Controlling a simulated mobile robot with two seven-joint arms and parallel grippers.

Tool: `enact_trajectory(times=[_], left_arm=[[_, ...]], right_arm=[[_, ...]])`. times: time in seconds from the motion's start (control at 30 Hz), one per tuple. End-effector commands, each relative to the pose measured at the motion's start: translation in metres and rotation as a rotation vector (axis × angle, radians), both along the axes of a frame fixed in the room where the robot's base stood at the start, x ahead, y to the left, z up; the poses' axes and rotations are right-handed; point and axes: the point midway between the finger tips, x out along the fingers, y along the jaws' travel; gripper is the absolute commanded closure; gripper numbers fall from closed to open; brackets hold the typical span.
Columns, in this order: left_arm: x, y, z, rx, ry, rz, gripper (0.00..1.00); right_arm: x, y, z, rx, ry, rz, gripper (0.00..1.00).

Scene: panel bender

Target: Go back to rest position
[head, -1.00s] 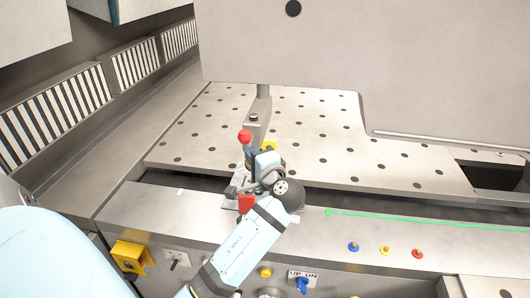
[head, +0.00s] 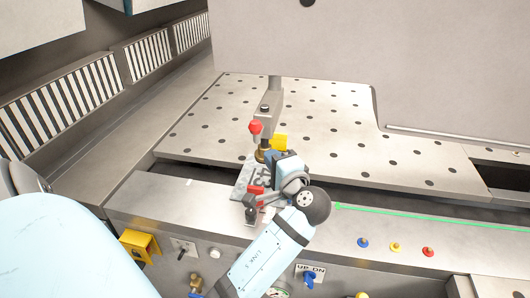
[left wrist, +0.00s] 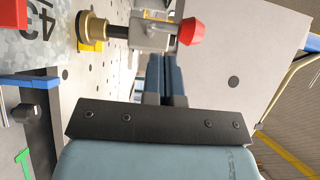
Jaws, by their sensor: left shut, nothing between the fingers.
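My left gripper (head: 277,157) is in the head view, just right of and in front of a clamp with a red tip (head: 255,127). In the left wrist view its two dark fingers (left wrist: 163,80) lie together with nothing between them. There the clamp's red tip (left wrist: 191,31) and metal bar (left wrist: 150,38) show close beyond the fingers, apart from them as far as I can tell. A numbered metal plate (head: 245,181) lies under the clamp, partly hidden by the gripper. My right gripper is not in view.
The perforated machine table (head: 330,125) spreads behind the gripper, with a large grey panel (head: 300,45) above it. A yellow block (head: 280,142) sits near the clamp. The front ledge (head: 165,200) has blue, yellow and red buttons (head: 395,247). A yellow box (head: 139,245) is at the front left.

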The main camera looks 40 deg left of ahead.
Motion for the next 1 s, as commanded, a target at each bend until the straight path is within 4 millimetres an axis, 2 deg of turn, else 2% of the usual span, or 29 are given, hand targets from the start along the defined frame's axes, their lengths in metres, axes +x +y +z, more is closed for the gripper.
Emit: enact_trajectory(times=[0.1, 0.2, 0.47, 0.57, 0.67, 0.8, 0.9, 1.0], left_arm=[[-0.004, -0.012, -0.001, -0.001, 0.0, -0.001, 1.0], [-0.005, -0.016, 0.0, 0.0, 0.0, 0.0, 1.0], [-0.008, -0.016, -0.005, -0.022, -0.001, -0.011, 1.0], [-0.018, -0.013, -0.028, -0.117, -0.002, -0.046, 1.0], [-0.038, -0.015, -0.068, -0.307, -0.003, -0.104, 1.0], [-0.082, -0.029, -0.128, -0.656, 0.005, -0.166, 1.0], [-0.115, -0.047, -0.157, -0.888, 0.024, -0.179, 1.0], [-0.144, -0.065, -0.175, -1.074, 0.048, -0.173, 1.0]], right_arm=[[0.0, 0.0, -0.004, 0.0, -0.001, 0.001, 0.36], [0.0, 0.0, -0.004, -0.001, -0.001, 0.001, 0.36], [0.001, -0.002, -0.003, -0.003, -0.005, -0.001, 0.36], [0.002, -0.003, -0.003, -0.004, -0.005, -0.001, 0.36], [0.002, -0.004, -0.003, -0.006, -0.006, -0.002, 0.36], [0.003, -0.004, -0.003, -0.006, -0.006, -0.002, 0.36], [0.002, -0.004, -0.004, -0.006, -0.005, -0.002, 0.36], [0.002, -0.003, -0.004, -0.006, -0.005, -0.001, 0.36]])
